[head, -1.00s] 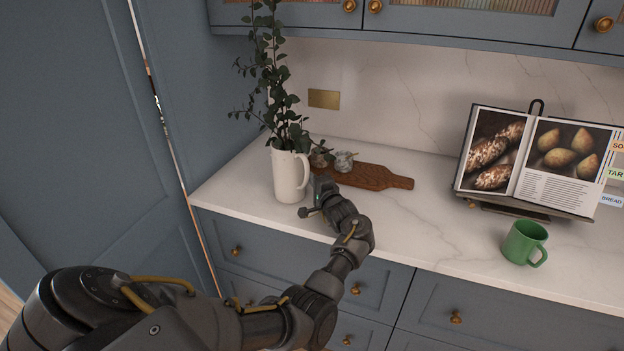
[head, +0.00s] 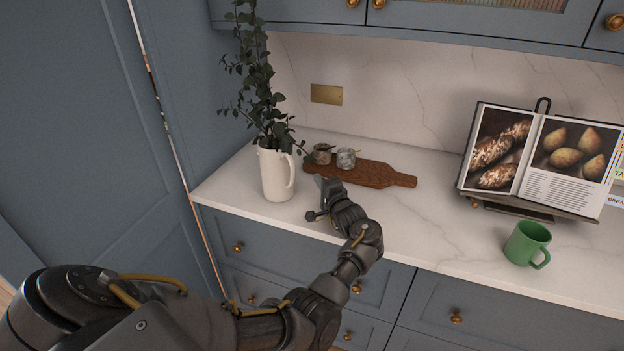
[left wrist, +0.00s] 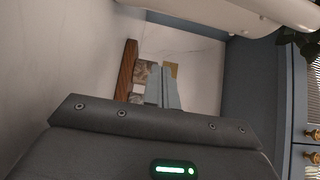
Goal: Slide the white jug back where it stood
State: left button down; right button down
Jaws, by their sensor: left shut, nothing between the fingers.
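The white jug (head: 276,178) stands on the counter near its left end, with leafy green stems (head: 262,90) in it. It seems to lean slightly left in the head view; I cannot tell whether its base is flat. Part of the jug (left wrist: 268,10) crosses the top right of the left wrist view. My left gripper (head: 322,188) is just right of the jug, low over the counter, with a small gap between them. Its fingers (left wrist: 163,80) are shut together and empty. My right gripper is not in view.
A wooden board (head: 372,174) lies behind my left gripper, with two small pots (head: 346,158) by its left end. An open book on a stand (head: 535,160) and a green mug (head: 526,243) are to the right. A tall blue panel (head: 165,90) bounds the left.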

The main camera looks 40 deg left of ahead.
pick_arm(q)
jog(key=v, duration=0.6)
jog(key=shift+s+d+r+b, duration=0.25)
jog(key=shift+s+b, duration=0.1)
jog(key=shift+s, duration=0.1)
jog(key=shift+s+d+f, duration=0.1)
jog(key=shift+d, duration=0.3)
jog(key=shift+s, duration=0.1)
